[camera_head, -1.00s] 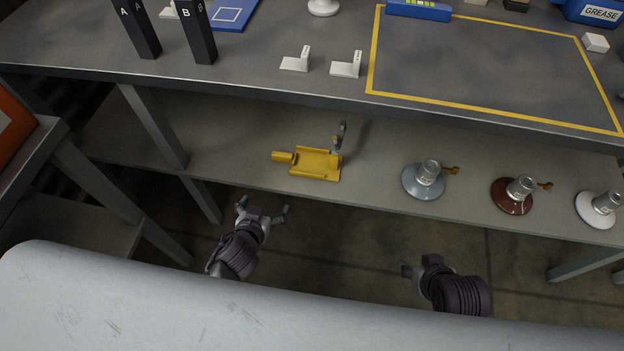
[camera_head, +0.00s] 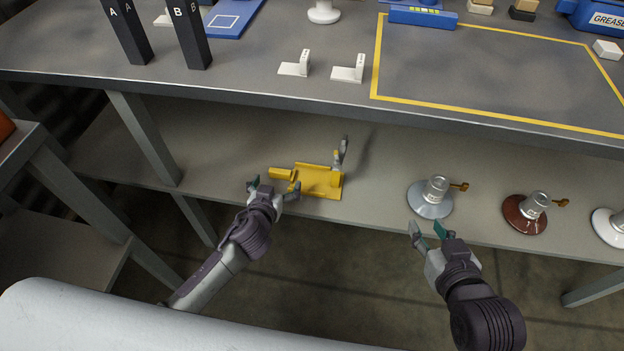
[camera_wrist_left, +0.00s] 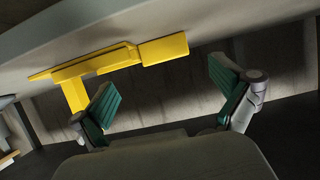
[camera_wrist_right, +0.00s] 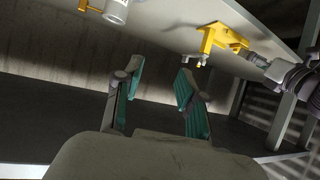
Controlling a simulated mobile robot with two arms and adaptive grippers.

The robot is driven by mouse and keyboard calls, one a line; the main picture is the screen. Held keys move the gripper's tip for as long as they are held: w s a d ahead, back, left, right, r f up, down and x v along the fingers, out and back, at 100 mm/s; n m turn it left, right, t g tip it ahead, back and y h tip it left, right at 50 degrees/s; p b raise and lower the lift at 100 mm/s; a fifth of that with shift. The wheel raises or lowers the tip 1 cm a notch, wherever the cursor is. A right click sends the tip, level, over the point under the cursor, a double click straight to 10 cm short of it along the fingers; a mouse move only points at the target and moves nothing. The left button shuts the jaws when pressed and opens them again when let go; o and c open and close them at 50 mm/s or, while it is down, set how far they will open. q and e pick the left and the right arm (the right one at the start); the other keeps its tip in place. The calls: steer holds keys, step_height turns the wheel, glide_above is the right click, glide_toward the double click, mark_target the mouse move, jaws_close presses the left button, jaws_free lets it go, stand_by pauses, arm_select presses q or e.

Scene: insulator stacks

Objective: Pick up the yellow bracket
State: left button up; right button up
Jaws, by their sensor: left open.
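The yellow bracket (camera_head: 318,182) lies on the lower shelf of the bench, with its handle-like block (camera_head: 281,174) pointing left. A grey and yellow upright part stands at its back right. My left gripper (camera_head: 273,187) is open and empty at the shelf's front edge, just in front of the block. In the left wrist view the bracket (camera_wrist_left: 100,63) appears beyond the spread green pads, with no contact visible. My right gripper (camera_head: 427,231) is open and empty in front of the grey-based insulator. The right wrist view also shows the bracket (camera_wrist_right: 224,40).
Insulators with a grey base (camera_head: 427,206), a brown base (camera_head: 525,214) and a white base (camera_head: 610,226) stand right of the bracket. The upper tabletop (camera_head: 240,85) overhangs the shelf. The shelf left of the bracket is clear.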

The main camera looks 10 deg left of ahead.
mark_target(282, 171)
arm_select(q)
steer(key=x, duration=0.2)
steer(key=b+x, duration=0.1)
steer(key=x, duration=0.1)
steer(key=shift+w+a+f+b, duration=0.15)
steer(key=shift+w+a+b, duration=0.05)
steer(key=shift+w+b, duration=0.1)
steer(key=shift+w, duration=0.15)
arm_select(e)
step_height(282, 171, up, 7)
steer(key=w+a+t+y, duration=0.1)
steer(key=w+t, duration=0.2)
steer(key=t, duration=0.1)
steer(key=shift+a+f+t, duration=0.15)
steer(key=shift+a+t, duration=0.15)
steer(key=shift+a, duration=0.1)
arm_select(q)
steer(key=shift+c, duration=0.2)
steer(key=c, duration=1.3)
